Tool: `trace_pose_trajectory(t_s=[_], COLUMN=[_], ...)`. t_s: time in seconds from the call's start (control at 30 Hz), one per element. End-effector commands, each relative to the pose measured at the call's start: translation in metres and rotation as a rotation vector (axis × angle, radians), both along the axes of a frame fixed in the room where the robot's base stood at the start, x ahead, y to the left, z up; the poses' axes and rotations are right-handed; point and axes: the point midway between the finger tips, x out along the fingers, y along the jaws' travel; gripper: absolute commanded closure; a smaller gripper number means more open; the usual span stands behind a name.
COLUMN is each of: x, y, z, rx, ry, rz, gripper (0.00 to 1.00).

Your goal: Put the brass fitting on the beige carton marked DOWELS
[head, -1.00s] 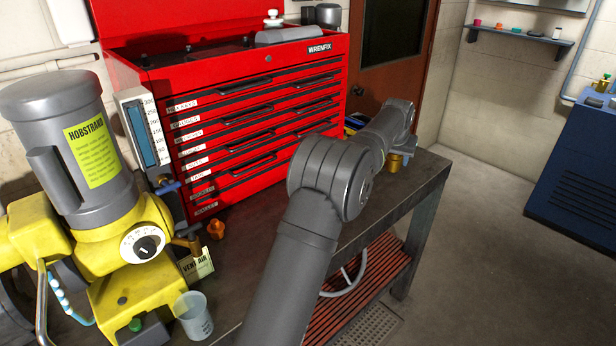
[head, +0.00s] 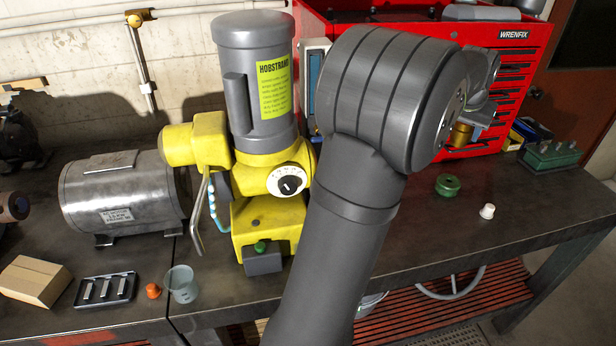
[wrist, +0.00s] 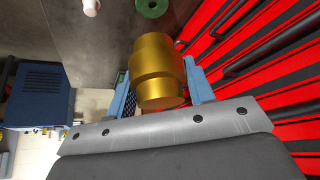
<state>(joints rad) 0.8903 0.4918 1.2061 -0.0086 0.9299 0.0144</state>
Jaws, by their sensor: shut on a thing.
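My gripper (wrist: 159,82) is shut on the brass fitting (wrist: 157,68), a stepped gold-coloured cylinder between the two blue fingers in the wrist view. In the head view the fitting (head: 462,134) shows partly behind my arm, in front of the red tool chest, apparently above the bench. The fingers are mostly hidden there by my own wrist. A beige carton (head: 33,282) lies on the bench at the far left of the head view, well away from the gripper. No marking can be read on its visible faces.
The yellow HOBSTRAND machine (head: 255,140) and grey motor (head: 120,195) stand left of my arm. A tray of metal pins (head: 105,291), an orange piece (head: 153,290) and a clear beaker (head: 181,284) sit near the carton. A green ring (head: 448,186) and white piece (head: 487,211) lie at right.

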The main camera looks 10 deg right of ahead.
Motion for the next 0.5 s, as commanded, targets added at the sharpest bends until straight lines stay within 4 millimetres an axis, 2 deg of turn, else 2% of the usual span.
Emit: trace_pose_trajectory(t_s=[0.03,0.2,0.5], x=[0.010,0.035,0.080], y=[0.025,0.090,0.179], z=[0.017,0.075,0.195], rx=[-0.006,-0.009,-0.023], ry=[-0.004,0.007,0.018], rz=[0.024,0.058,0.066], gripper=[0.88,0.88,0.88])
